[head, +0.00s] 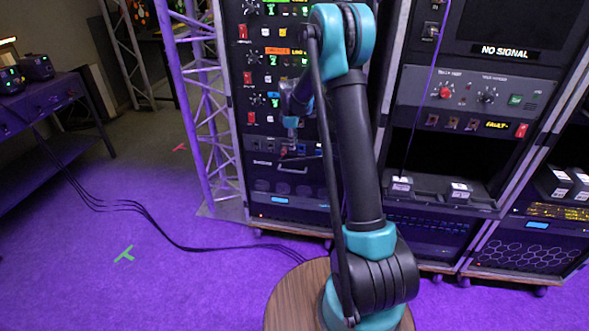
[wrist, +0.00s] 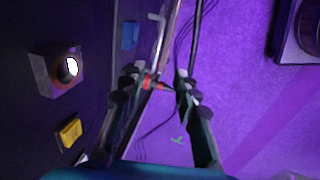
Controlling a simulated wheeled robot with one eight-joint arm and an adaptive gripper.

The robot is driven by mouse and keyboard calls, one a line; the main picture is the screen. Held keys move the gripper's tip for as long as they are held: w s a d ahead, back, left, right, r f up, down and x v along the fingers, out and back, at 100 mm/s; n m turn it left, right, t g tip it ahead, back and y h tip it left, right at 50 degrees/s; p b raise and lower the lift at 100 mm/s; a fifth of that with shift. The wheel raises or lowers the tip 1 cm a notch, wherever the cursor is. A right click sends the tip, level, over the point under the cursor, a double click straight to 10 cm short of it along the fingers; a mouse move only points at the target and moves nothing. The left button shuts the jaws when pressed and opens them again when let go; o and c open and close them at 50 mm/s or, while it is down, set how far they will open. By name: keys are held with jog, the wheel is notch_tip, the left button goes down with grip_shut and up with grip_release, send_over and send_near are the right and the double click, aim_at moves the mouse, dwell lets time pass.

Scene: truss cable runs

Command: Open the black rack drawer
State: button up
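The black rack drawer (head: 268,171) is a dark panel low in the left rack, with a pale bar handle (head: 292,171). It looks closed. My gripper (head: 291,149) is in front of the connector row just above the handle, partly hidden by my own arm. In the wrist view my gripper (wrist: 160,86) has its two dark fingers apart. A small red-tipped part (wrist: 151,83) shows between them; I cannot tell whether a finger touches it. A pale bar, which looks like the handle (wrist: 158,38), lies beyond the fingertips and appears outside the grip.
Connectors, including a yellow one (wrist: 70,132) and a blue one (wrist: 130,36), sit close beside the fingers. A purple lattice truss (head: 206,110) stands left of the rack. Black cables (head: 150,218) cross the purple floor. Open floor lies at left.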

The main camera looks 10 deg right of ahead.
send_near(294, 168)
jog(key=s+f, duration=0.1)
jog(key=f, duration=0.3)
jog(key=s+f, duration=0.1)
jog(key=f, duration=0.1)
jog(key=shift+s+d+f, duration=0.1)
jog(key=shift+s+d, duration=0.1)
jog(key=shift+s, duration=0.1)
grip_shut()
dwell(0.3)
